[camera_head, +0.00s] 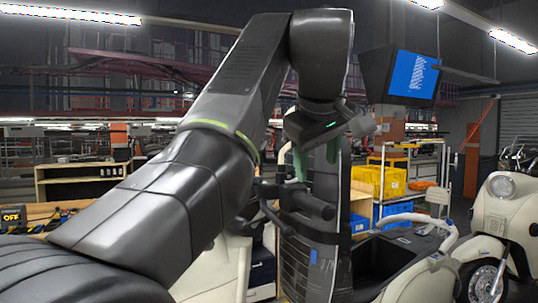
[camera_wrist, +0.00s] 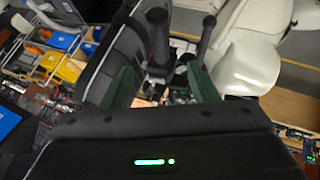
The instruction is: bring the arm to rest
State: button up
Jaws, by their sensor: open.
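My arm (camera_head: 195,160) is raised and bent, reaching from the lower left up to an elbow at the top middle, then down to the wrist. My gripper (camera_head: 316,160) hangs at the middle of the head view, its green fingers pointing down. In the wrist view the two green fingers of my gripper (camera_wrist: 161,85) stand well apart. I see nothing held between them. Black handlebar grips (camera_head: 305,203) lie just below the fingers; they also show beyond the fingers in the wrist view (camera_wrist: 157,38). I cannot tell how close the fingers are to them.
A tall black ribbed panel (camera_head: 312,262) stands below and behind my gripper. A cream scooter (camera_head: 500,215) stands at the right. Yellow bins (camera_head: 385,180) and blue bins (camera_head: 392,213) fill a rack behind. A monitor (camera_head: 413,75) hangs at the upper right. Tools lie on a bench at the left.

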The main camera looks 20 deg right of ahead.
aim_at(311, 200)
jog(key=shift+s+a+r, duration=0.2)
jog(key=shift+s+r, duration=0.1)
jog(key=shift+r, duration=0.15)
jog(key=x, duration=1.4)
jog(key=shift+r, duration=0.1)
jog(key=shift+w+a+r, duration=0.1)
jog(key=shift+a+r, duration=0.05)
jog(key=shift+a, duration=0.1)
jog(key=shift+a+r+g, duration=0.3)
jog(key=shift+a, duration=0.2)
